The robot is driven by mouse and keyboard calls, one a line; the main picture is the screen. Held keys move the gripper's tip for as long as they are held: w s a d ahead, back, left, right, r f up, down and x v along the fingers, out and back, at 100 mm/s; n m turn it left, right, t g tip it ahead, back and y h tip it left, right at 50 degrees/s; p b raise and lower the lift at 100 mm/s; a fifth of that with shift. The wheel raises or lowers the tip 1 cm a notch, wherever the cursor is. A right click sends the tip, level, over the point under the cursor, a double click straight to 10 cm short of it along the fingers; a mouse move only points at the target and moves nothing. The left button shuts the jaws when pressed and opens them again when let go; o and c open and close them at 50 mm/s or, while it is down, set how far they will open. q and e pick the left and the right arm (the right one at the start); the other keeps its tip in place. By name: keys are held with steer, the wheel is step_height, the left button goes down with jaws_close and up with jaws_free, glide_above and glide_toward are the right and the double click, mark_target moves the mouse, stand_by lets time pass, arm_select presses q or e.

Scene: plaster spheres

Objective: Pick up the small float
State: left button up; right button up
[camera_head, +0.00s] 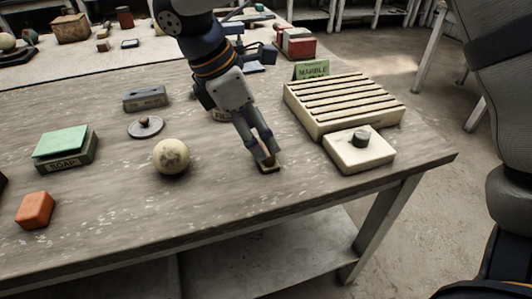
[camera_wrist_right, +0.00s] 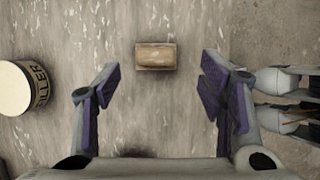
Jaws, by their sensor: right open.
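My left gripper is not in view.
A slatted rack (camera_head: 345,100) and a white block with a dark knob (camera_head: 375,155) stand to the right. A pale sphere (camera_head: 171,157) sits to the left. A filler can (camera_wrist_right: 18,90) stands left of my fingers. The worktop in front is clear.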

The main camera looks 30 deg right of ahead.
mark_target(265, 147)
steer(key=x, duration=0.5)
steer(key=shift+w+d+f, duration=0.1)
steer(key=shift+w, duration=0.1)
steer(key=c, duration=1.2)
step_height(265, 147, up, 3)
steer(key=shift+w+r, duration=0.1)
steer(key=shift+r, duration=0.1)
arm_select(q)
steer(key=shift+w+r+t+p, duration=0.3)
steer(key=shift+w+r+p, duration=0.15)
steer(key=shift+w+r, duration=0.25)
arm_select(e)
steer(key=s+a+r, duration=0.7)
steer(key=s+r, duration=0.2)
steer(key=s, duration=0.3)
steer(key=shift+a+r, duration=0.35)
